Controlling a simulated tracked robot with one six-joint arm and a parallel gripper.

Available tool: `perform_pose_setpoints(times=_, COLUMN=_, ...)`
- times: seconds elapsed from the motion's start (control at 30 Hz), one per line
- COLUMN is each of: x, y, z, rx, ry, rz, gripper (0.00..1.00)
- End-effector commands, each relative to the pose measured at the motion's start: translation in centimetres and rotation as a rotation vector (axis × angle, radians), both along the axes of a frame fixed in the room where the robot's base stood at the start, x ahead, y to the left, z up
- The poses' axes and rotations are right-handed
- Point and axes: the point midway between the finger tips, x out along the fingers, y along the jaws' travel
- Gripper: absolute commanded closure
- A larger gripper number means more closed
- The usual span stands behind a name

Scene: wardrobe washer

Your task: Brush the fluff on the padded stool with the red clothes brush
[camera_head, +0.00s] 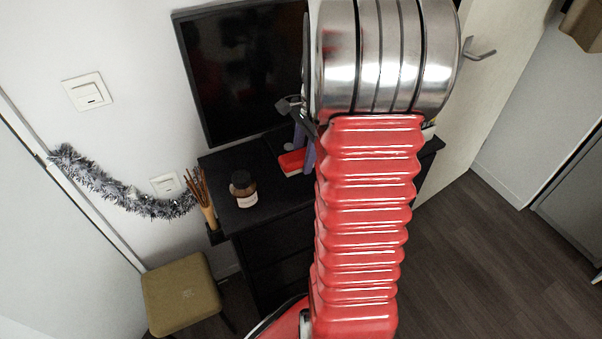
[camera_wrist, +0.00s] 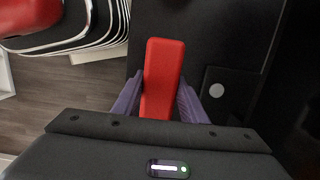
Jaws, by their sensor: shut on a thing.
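The red clothes brush (camera_wrist: 163,75) lies between the two purple fingers of my gripper (camera_wrist: 157,98) in the wrist view, and the gripper is shut on it. In the head view the brush (camera_head: 291,162) shows at the black dresser top, beside a purple finger of my gripper (camera_head: 308,157); my arm hides much of this area. I cannot tell whether the brush still touches the dresser. The padded stool (camera_head: 180,293), with an olive-brown seat, stands at the lower left of the head view. A small pale patch (camera_head: 187,294) on its seat may be the fluff.
A tinsel garland (camera_head: 118,192) hangs on the wall above the stool. Floor at right is clear.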

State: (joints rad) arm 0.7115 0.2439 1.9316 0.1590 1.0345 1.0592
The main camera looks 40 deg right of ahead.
Motion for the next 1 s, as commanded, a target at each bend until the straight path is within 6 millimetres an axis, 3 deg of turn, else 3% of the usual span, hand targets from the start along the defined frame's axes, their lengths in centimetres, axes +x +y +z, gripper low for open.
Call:
perform_pose_setpoints(times=0.1, x=0.0, y=0.0, z=-0.9, rx=0.001, ry=0.001, rz=-0.001, gripper=0.85)
perform_pose_setpoints(times=0.43, x=0.0, y=0.0, z=-1.1, rx=0.000, ry=0.000, rz=-0.002, gripper=0.85)
perform_pose_setpoints(times=0.8, x=-0.1, y=0.0, z=-5.3, rx=0.001, ry=0.000, rz=-0.003, gripper=0.85)
perform_pose_setpoints(times=1.0, x=0.0, y=-0.1, z=-5.5, rx=0.000, ry=-0.002, rz=-0.002, gripper=0.85)
